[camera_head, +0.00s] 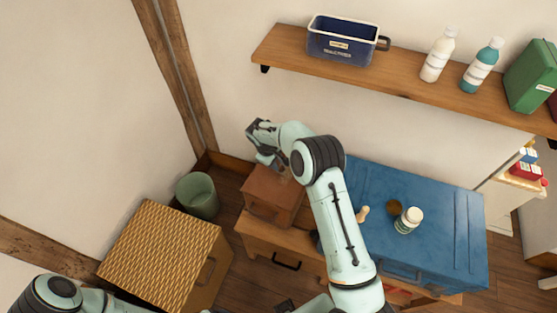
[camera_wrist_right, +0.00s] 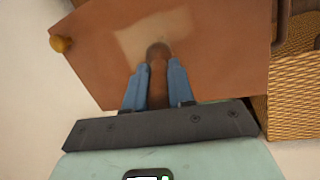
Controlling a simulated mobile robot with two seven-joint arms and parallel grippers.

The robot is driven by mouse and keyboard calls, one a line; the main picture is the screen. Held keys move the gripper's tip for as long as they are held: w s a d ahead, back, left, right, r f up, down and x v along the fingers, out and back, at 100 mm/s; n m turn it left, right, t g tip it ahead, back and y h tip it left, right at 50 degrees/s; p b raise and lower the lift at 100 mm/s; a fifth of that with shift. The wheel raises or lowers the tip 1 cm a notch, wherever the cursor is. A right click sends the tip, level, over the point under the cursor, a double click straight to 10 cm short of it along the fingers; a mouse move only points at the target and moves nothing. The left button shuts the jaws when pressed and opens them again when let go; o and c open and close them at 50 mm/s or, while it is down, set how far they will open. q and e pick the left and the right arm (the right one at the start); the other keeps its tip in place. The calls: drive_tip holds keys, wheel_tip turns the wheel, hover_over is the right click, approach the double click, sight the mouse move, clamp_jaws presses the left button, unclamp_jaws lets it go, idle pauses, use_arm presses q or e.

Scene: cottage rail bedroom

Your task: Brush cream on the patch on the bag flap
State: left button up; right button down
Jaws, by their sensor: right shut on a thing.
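The brown bag (camera_head: 272,195) stands on the wooden bench; its flap (camera_wrist_right: 220,60) fills much of the right wrist view. A paler rectangular patch (camera_wrist_right: 178,22) lies on the flap. My right gripper (camera_wrist_right: 158,88) is shut on a brush (camera_wrist_right: 157,78) with a brown handle. The brush's dark round head overlaps the patch's near edge; I cannot tell whether it touches. In the head view my right gripper (camera_head: 260,140) is above the bag's far side. A white-lidded jar (camera_head: 408,220) stands on the blue chest. A dark piece at the bottom edge may be my left gripper (camera_head: 285,306).
The blue chest (camera_head: 440,215) also bears a brown round item (camera_head: 393,208) and a small pale wooden piece (camera_head: 362,213). A woven basket (camera_head: 150,240) and a green bin (camera_head: 198,195) stand left. A wall shelf (camera_head: 400,85) holds a blue container (camera_head: 340,42) and bottles.

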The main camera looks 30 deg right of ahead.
use_arm(q)
drive_tip(key=shift+s+f, duration=0.4)
drive_tip(key=shift+f, duration=0.15)
use_arm(e)
drive_tip(key=shift+s+a, duration=0.4)
drive_tip(key=shift+a, duration=0.1)
